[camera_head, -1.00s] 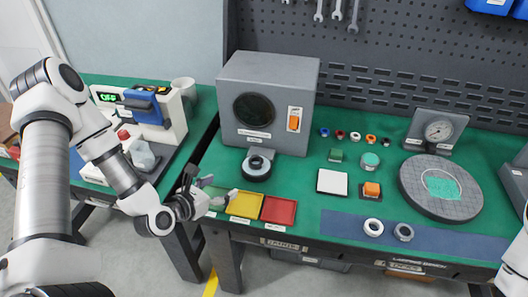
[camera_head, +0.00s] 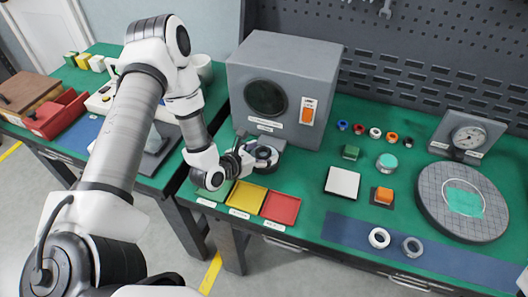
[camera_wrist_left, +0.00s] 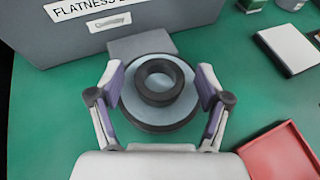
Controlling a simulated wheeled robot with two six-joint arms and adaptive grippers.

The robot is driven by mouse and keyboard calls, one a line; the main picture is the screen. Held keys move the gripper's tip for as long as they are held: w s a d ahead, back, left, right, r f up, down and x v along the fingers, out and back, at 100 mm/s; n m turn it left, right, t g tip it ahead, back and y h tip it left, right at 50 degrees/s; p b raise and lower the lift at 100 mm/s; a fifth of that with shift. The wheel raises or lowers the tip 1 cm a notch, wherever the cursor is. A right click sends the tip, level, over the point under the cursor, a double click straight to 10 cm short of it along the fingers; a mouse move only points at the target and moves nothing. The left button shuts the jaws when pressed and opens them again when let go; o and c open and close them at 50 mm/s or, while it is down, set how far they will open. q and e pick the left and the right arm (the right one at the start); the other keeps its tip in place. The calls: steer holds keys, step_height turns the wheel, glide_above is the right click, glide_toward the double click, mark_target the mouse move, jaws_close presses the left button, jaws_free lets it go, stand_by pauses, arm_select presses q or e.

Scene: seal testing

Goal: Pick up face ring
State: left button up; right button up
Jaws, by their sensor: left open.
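A dark face ring (camera_wrist_left: 160,81) lies on a round light-grey disc (camera_wrist_left: 150,118) in front of the grey flatness box, seen in the left wrist view. My left gripper (camera_wrist_left: 161,86) is open, with one finger on each side of the disc and ring, and empty. In the head view my left gripper (camera_head: 258,158) is at the disc, partly covering it and the ring. I cannot tell whether the fingers touch the disc. A white ring (camera_head: 379,238) and a grey ring (camera_head: 412,246) lie on the blue strip. My right gripper is not in view.
The grey flatness box (camera_head: 280,90) stands just behind the gripper. A yellow tray (camera_head: 247,197) and a red tray (camera_head: 281,207) are in front. Several small coloured rings, a white square plate (camera_head: 342,183) and a round lapping plate (camera_head: 435,205) are to the right.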

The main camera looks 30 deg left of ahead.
arm_select(q)
steer(key=shift+s, duration=0.15)
steer(key=c, duration=1.2)
steer(key=shift+r, duration=0.1)
steer(key=shift+c, duration=0.2)
